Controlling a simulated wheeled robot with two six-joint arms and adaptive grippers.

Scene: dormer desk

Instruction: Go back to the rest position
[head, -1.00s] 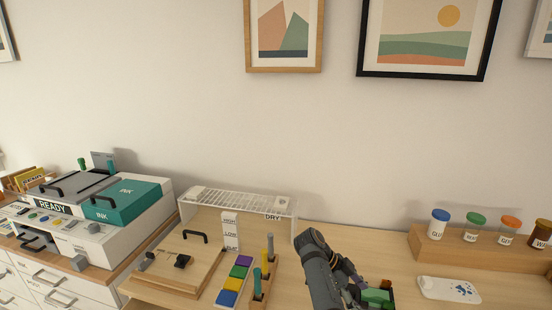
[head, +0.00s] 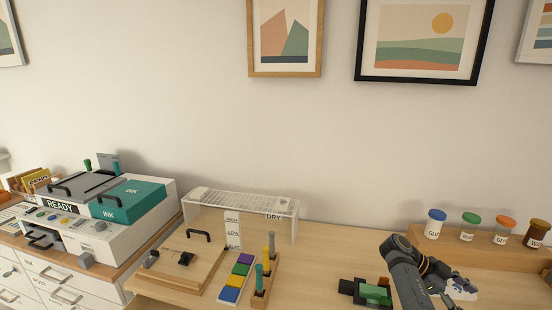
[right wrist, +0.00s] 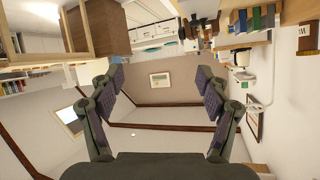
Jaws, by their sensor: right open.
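My right arm comes up from the bottom of the head view at right of centre. Its gripper (head: 458,288) is over the right part of the desk, partly hidden behind the arm. In the right wrist view the right gripper (right wrist: 160,80) has its two fingers spread wide with nothing between them. That view looks out into the room, which appears upside down. My left gripper is not in view.
A black holder with a green block (head: 375,293) lies left of my right arm. Lidded jars (head: 469,227) stand on a wooden riser (head: 412,238) behind it. A clear drying rack (head: 290,222), wooden board (head: 175,270) and teal-lidded printer (head: 135,201) are at left.

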